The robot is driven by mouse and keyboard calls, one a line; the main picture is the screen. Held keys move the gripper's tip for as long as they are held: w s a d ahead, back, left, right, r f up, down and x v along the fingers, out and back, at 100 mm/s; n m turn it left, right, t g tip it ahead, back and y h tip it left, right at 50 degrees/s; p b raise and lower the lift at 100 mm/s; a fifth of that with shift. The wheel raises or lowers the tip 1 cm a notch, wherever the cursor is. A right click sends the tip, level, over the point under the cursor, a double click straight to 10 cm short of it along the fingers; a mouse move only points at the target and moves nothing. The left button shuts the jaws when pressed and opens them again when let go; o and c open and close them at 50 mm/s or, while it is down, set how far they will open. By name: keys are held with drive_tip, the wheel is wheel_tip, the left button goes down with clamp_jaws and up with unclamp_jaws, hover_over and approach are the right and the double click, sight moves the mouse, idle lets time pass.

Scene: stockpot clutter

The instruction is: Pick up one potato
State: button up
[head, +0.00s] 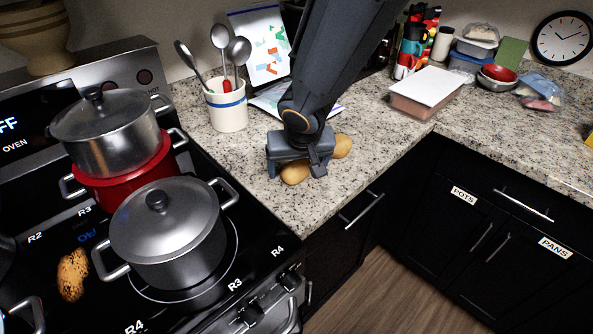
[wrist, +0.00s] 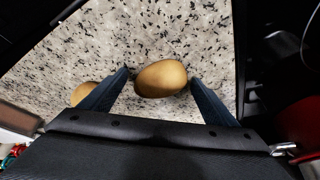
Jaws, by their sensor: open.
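Two smooth tan potatoes lie on the speckled counter. The nearer potato (head: 295,174) is partly hidden by my gripper (head: 296,168) in the head view. In the wrist view this potato (wrist: 163,77) shows between the fingertips, with gaps at both sides. My gripper is open and points down over it. The other potato (head: 343,146) lies just right of my gripper in the head view. In the wrist view it (wrist: 84,91) shows outside the left finger, partly covered by it.
A lidded grey pot (head: 168,240) and a red pot (head: 125,185) with a steel pot (head: 108,140) on it stand on the stove. A rough brown lump (head: 73,274) lies there. A utensil crock (head: 227,108) stands behind left; a lidded container (head: 427,92) is right. Counter beyond is partly clear.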

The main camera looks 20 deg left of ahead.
drive_tip(key=c, duration=1.2)
